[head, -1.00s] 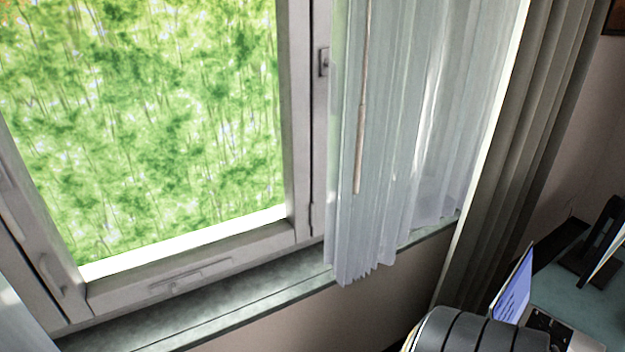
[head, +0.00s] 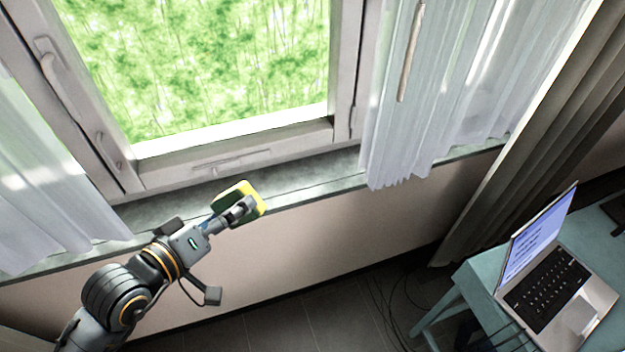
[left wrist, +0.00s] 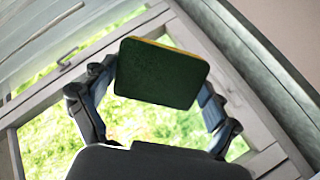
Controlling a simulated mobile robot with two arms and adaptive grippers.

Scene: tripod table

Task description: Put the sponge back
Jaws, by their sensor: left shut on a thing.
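The sponge (head: 255,196) is a yellow block with a dark green face. It is held in my left gripper (head: 238,208), in front of the windowsill in the head view. In the left wrist view the green face of the sponge (left wrist: 162,74) fills the space between the two fingers of my left gripper (left wrist: 158,85), which is shut on it. Part of the sponge is hidden behind a finger in the head view. I cannot tell whether the sponge touches the sill. My right gripper is in neither view.
A grey stone windowsill (head: 310,183) runs below the window (head: 230,150); its visible top is bare. White curtains (head: 430,110) hang at both sides, the right one reaching the sill. A teal desk (head: 585,240) with an open laptop (head: 548,285) stands at lower right.

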